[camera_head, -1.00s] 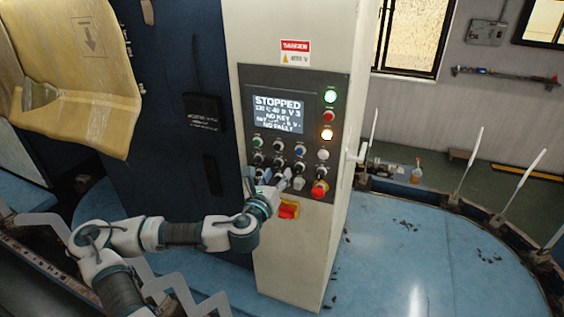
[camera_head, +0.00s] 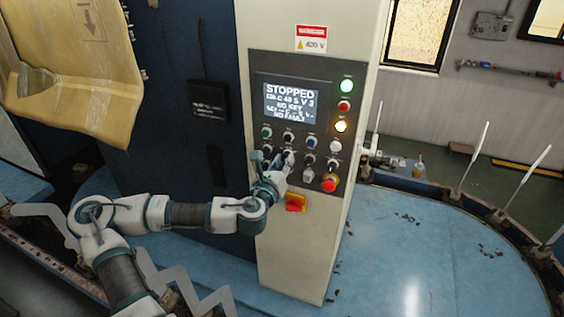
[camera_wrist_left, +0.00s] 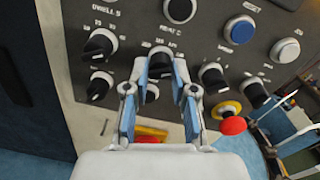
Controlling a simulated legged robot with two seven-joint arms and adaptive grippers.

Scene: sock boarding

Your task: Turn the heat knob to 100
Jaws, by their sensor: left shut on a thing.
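The heat knob (camera_wrist_left: 160,51) is a dark knob with a pale ring under a label that seems to read HEAT C in the left wrist view. My left gripper (camera_wrist_left: 161,66) is shut on it, with one blue-padded finger on each side. The fingers hide much of the knob, and its pointer is not clear. In the head view my left gripper (camera_head: 284,163) is at the control panel (camera_head: 262,82), covering part of the lower knob rows. The screen (camera_head: 291,101) reads STOPPED; its smaller heat figure is too blurred to read surely. My right gripper is not in view.
Other black knobs (camera_wrist_left: 99,45) stand close on both sides of the gripper. A blue button (camera_wrist_left: 240,30) is up to the right. A red mushroom button (camera_wrist_left: 232,125) is low right. A red-and-yellow switch (camera_head: 295,202) sits below the panel.

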